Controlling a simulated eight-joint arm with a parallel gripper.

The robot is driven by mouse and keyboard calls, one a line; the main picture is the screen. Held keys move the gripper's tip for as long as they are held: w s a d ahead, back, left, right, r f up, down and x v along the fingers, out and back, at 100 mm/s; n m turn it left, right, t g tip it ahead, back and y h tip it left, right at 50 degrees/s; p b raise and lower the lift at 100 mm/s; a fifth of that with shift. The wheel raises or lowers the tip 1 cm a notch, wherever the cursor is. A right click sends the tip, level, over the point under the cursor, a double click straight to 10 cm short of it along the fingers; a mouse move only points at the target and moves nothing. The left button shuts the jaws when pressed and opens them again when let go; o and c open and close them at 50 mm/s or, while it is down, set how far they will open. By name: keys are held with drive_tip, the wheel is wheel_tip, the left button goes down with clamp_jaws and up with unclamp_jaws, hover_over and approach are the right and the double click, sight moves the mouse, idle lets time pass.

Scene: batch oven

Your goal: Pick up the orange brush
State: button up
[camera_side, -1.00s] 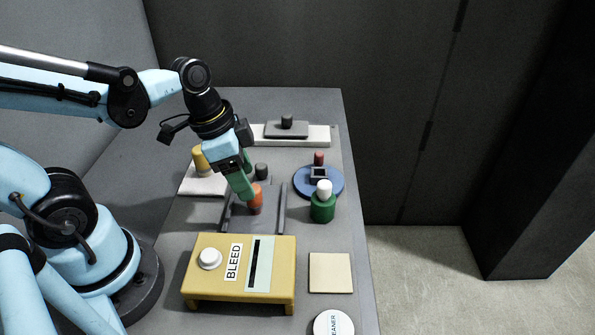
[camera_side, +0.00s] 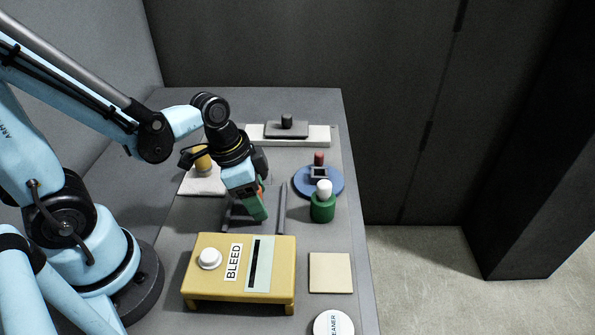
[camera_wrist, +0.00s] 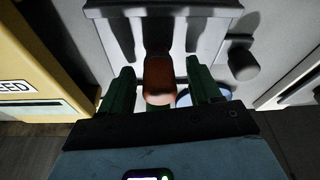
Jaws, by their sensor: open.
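The orange brush (camera_wrist: 159,78) shows in the wrist view between my gripper's two green fingers, with a gap on each side. A dark part extends from it toward the top of that view. In the side view only a sliver of orange (camera_side: 262,184) shows behind the fingers. My gripper (camera_side: 257,210) is open and lowered around the brush at the grey rack (camera_side: 282,210); its fingers also show in the wrist view (camera_wrist: 160,88). The brush's lower end is hidden by the gripper in the side view.
A yellow BLEED box (camera_side: 215,278) with a white knob stands in front of the rack. A green bottle (camera_side: 322,209) and a blue round dish (camera_side: 335,190) are to the right. A cream square pad (camera_side: 330,273) lies front right. A white block (camera_side: 318,138) is at the back.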

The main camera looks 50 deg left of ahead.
drive_tip(key=shift+f, duration=0.25)
drive_tip(key=shift+c, duration=0.4)
drive_tip(key=c, duration=1)
drive_tip(key=shift+r, duration=0.15)
